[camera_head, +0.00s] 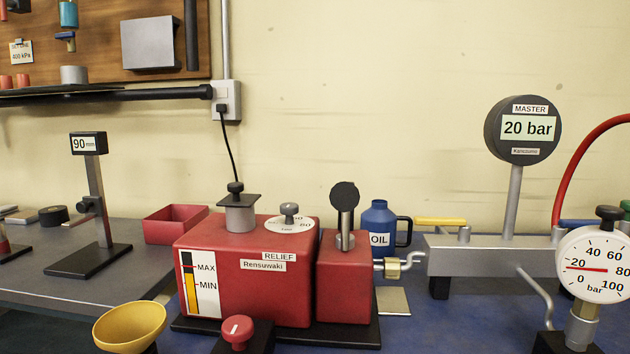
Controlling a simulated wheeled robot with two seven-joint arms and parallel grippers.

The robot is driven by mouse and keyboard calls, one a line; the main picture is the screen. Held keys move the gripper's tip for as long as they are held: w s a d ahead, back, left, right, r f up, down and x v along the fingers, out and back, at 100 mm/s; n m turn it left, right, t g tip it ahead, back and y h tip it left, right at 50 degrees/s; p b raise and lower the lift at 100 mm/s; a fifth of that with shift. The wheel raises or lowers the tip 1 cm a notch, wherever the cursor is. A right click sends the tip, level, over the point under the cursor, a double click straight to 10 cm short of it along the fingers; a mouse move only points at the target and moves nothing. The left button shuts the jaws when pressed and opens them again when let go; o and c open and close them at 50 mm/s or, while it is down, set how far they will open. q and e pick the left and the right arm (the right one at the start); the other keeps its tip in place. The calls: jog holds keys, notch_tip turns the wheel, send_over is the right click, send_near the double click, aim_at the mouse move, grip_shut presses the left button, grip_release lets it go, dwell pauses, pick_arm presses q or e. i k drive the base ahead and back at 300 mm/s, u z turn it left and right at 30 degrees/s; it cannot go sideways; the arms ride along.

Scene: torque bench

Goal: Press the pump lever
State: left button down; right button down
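The red pump (250,270) stands on a dark plate at the middle of the bench. Its lever (346,220), a grey bar with a round black knob at the top, rises from the smaller red block (345,280) on the pump's right side. The lever looks upright, but its tilt toward or away from me is hard to tell. The master gauge (527,128) reads 20 bar. The needle of the white dial gauge (594,264) points close to the 20 mark. Neither of my grippers shows.
A yellow funnel (130,325) and a red knob (237,330) stand in front of the pump. A blue oil can (378,223) is behind it, right of the lever. A grey manifold (475,258) stands further right. A red tray (176,224) lies behind left.

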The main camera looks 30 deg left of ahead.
aim_at(345, 196)
jog(key=u, duration=0.3)
jog(key=k, duration=0.95)
